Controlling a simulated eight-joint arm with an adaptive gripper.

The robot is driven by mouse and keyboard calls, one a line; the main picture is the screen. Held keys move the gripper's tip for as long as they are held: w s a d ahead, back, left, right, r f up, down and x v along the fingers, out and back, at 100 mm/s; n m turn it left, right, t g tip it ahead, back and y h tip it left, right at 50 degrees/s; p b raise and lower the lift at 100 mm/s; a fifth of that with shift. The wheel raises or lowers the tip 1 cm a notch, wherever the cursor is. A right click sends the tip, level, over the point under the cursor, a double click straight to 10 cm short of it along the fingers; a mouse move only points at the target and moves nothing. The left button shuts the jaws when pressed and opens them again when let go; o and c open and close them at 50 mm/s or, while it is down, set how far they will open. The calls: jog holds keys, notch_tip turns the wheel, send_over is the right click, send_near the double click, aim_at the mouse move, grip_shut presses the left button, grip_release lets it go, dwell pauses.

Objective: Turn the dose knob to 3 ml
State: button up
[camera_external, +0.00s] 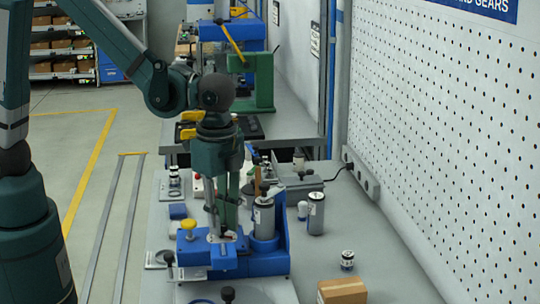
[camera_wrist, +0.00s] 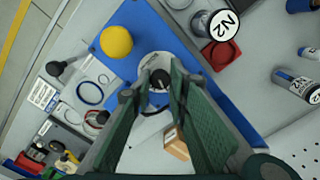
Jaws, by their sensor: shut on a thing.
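The dose knob (camera_wrist: 160,78) is small and black. It sits on a pale round dial plate (camera_wrist: 152,60) on the blue fixture (camera_wrist: 105,57). My gripper (camera_wrist: 159,84) is directly above it in the wrist view, with one green finger on each side of the knob and closed on it. In the external view my gripper (camera_external: 222,233) points straight down onto the blue fixture (camera_external: 245,266), and the fingers hide most of the knob. The dial marks and the knob's setting are too small and too covered to read.
A yellow knob (camera_external: 188,227) stands left of my gripper on the fixture. Another cylinder (camera_external: 316,213) and a cardboard box (camera_external: 342,291) stand farther right.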

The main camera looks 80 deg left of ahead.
dwell(0.3)
jog(key=o, duration=0.9)
jog(key=shift+r, duration=0.1)
jog(key=shift+r, duration=5.9)
jog(key=shift+a, duration=0.1)
